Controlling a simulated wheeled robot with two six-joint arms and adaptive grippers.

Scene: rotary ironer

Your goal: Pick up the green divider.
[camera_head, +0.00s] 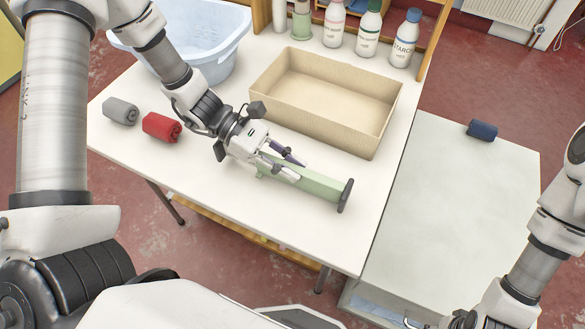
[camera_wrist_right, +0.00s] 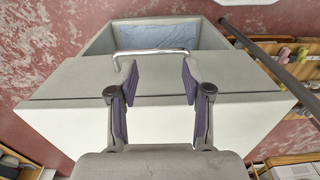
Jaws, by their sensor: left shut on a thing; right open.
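The green divider (camera_head: 318,186) is a long pale green bar with a dark grey end piece. It lies on or just above the white table, in front of the beige box. My left gripper (camera_head: 288,166) is shut on the divider near its left end, and the fingers cover part of that end. My right gripper is mostly outside the head view. In the right wrist view, my right gripper (camera_wrist_right: 158,85) is open and empty, with its fingertips close to the metal handle (camera_wrist_right: 150,52) of a partly open drawer.
The empty beige box (camera_head: 270,88) stands behind the divider. A red roll (camera_head: 162,127) and a grey roll (camera_head: 121,111) lie left. A blue basin (camera_head: 210,50) and several bottles (camera_head: 367,32) stand at the back. A grey cabinet (camera_head: 450,200) with a dark blue roll (camera_head: 482,130) stands right.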

